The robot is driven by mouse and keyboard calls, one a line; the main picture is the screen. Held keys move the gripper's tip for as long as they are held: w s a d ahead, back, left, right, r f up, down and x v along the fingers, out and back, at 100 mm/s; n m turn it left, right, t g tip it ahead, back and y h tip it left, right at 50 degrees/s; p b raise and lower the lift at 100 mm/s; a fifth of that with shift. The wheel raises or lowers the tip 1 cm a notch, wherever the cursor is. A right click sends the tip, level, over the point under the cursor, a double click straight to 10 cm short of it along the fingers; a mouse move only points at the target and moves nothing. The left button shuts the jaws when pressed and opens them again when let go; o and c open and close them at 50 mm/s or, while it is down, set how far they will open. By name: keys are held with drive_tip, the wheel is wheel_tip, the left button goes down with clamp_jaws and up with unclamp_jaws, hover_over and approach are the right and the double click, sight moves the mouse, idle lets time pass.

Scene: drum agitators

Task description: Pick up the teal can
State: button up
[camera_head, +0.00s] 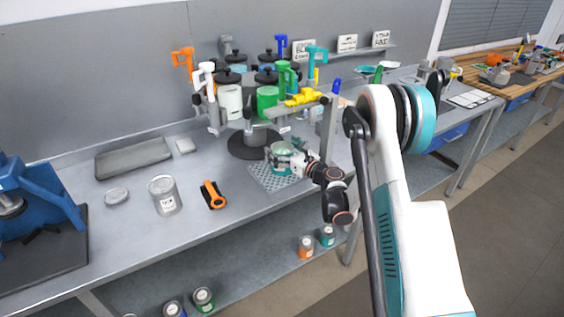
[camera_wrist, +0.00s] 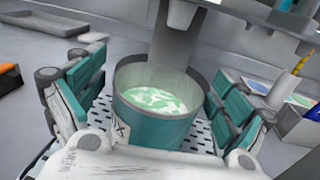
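The teal can (camera_head: 281,172) stands upright and open-topped on a perforated grey plate (camera_head: 262,182) at the bench front, below the dispenser. In the wrist view, the teal can (camera_wrist: 150,128) is in the middle, with pale green and white contents. My gripper (camera_head: 287,160) reaches in from the right at can height. In the wrist view, my gripper (camera_wrist: 158,88) has teal-padded fingers on the left and right of the can. The fingers look spread, with a narrow gap at the left; contact on the right is unclear. The can's lower front is hidden by my gripper's body.
The dispenser, with its coloured handles and green canister (camera_head: 267,97), rises close behind and above the can. A blue machine (camera_head: 38,190) stands far left. Small cans sit on the lower shelf.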

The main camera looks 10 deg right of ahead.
drive_tip(key=c, duration=1.9)
drive_tip(key=shift+r, duration=0.15)
